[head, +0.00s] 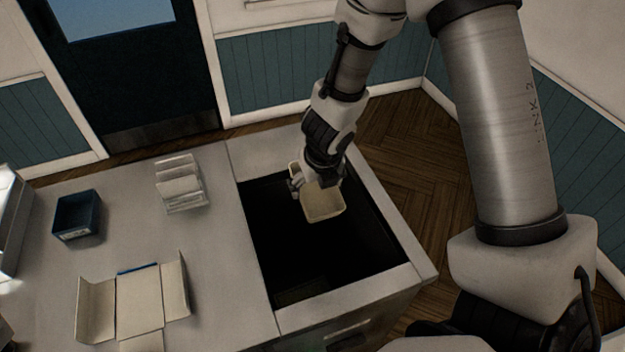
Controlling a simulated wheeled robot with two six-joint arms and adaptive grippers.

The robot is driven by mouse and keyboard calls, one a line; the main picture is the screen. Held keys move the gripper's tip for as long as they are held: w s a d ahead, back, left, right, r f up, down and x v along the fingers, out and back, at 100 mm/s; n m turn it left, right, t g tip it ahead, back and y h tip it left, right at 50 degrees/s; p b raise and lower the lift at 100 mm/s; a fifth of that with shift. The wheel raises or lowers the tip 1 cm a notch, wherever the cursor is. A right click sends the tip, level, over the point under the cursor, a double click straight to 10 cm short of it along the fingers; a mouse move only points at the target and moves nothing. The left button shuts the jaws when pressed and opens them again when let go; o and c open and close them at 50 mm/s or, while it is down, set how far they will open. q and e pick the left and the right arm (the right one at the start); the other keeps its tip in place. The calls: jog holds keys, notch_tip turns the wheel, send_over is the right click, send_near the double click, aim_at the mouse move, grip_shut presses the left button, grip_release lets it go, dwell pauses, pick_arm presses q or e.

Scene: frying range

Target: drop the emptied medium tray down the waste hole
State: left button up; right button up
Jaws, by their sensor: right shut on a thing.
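The medium tray (325,206) is a pale cream, shallow tray and its visible inside looks empty. My right gripper (303,185) is shut on its far left edge. The tray is held over the waste hole (300,240), a large dark square opening in the right part of the counter. It appears clear of the hole's rim. The fingertips are partly hidden by the wrist and the tray. My left gripper is not in view.
On the counter (220,245) left of the hole are an opened carton (138,300), a small dark blue bin (78,215) and a pale stack of trays or holders (180,183). A metal unit stands at the far left edge. Wooden floor lies beyond the counter.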

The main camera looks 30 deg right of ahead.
notch_tip(320, 180, down, 10)
jog(key=b, duration=0.9)
jog(key=shift+r, duration=0.2)
jog(key=o, duration=1.6)
jog(key=shift+o, duration=0.2)
jog(key=shift+r, duration=0.1)
jog(key=v, duration=1.2)
jog(key=shift+d, duration=0.1)
